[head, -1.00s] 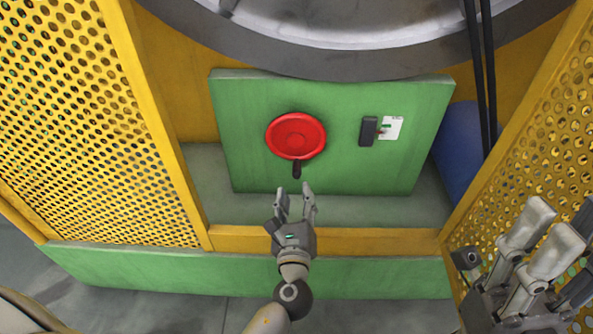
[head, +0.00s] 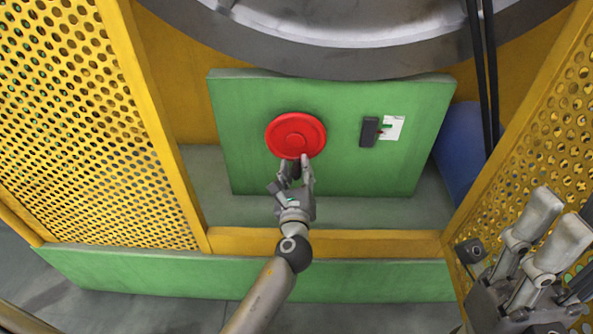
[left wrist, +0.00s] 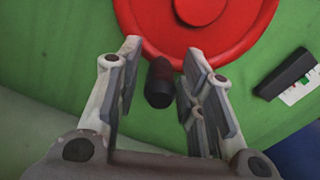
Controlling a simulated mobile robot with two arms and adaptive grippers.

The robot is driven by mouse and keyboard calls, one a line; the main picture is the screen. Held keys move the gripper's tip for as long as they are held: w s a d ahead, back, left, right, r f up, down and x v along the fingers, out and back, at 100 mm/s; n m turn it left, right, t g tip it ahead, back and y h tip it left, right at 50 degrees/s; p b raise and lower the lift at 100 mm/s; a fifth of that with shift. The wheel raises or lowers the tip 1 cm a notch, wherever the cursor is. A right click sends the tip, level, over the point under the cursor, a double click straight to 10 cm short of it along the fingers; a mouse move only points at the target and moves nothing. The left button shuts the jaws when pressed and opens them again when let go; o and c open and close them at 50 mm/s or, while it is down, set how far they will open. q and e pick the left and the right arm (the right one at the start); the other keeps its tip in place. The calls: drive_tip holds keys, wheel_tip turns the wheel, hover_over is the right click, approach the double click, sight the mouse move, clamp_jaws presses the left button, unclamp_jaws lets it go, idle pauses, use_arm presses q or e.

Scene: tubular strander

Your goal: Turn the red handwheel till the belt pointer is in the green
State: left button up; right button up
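The red handwheel (head: 296,135) is mounted on the green panel and also fills the top of the left wrist view (left wrist: 200,25). Its black handle (left wrist: 160,83) sticks out at the wheel's lower edge. My left gripper (head: 296,165) is open, with its fingers on either side of the handle; in the left wrist view a gap shows between the handle and the left finger. The belt gauge (head: 391,128) is a white plate with a small green patch, beside a black block (head: 369,131). The pointer is too small to read. My right gripper (head: 545,230) is at the lower right, apparently open.
Yellow perforated guards (head: 85,120) stand left and right of the bay. A large grey wheel rim (head: 350,60) hangs above the panel. Black belts (head: 483,80) and a blue cylinder (head: 459,150) are at the right. A yellow rail (head: 370,242) runs below.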

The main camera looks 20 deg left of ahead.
use_arm(q)
clamp_jaws()
